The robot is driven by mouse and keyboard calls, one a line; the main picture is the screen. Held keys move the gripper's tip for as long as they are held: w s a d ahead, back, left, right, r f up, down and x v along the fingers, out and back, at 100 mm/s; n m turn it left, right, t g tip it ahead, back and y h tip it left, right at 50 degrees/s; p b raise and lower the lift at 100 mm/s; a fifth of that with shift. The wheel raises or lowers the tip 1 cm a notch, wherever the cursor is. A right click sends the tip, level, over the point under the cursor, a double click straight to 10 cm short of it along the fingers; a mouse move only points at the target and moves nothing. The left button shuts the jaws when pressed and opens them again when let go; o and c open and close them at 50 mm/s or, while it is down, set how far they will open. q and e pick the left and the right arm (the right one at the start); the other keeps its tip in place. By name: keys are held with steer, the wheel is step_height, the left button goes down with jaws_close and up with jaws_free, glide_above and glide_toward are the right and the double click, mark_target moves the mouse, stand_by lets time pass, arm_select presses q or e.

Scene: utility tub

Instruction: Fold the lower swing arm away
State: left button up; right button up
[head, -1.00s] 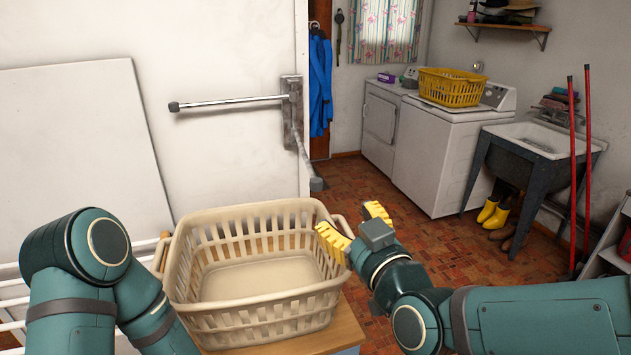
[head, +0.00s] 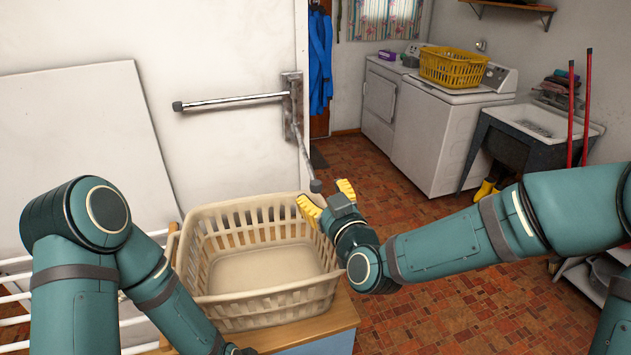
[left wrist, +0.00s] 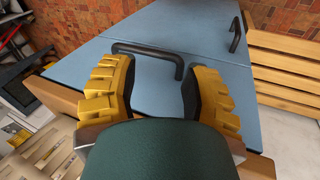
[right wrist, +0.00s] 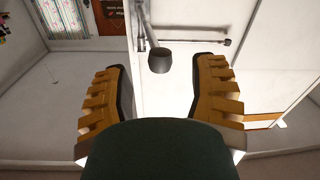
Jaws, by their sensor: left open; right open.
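The lower swing arm (head: 302,155) is a grey metal bar on a wall bracket (head: 291,88). It sticks out from the wall toward me and ends in a dark round cap (head: 315,186). The upper swing arm (head: 235,101) lies to the left along the white wall. My right gripper (head: 327,199) is open and empty, just in front of the cap. In the right wrist view the cap (right wrist: 160,60) shows between the spread fingers, with no visible contact. My left gripper (left wrist: 158,70) is open, facing a black handle (left wrist: 150,51) on a blue front; it is mostly hidden in the head view.
A beige laundry basket (head: 262,302) stands on a wood-topped cabinet (head: 335,330) below my right gripper. A white panel (head: 75,150) leans on the wall at left, near a white rack (head: 20,290). A washer (head: 440,140) stands farther back.

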mark_target(318, 190)
steer(key=shift+x, duration=2)
steer(key=shift+o, duration=0.3)
jaws_close()
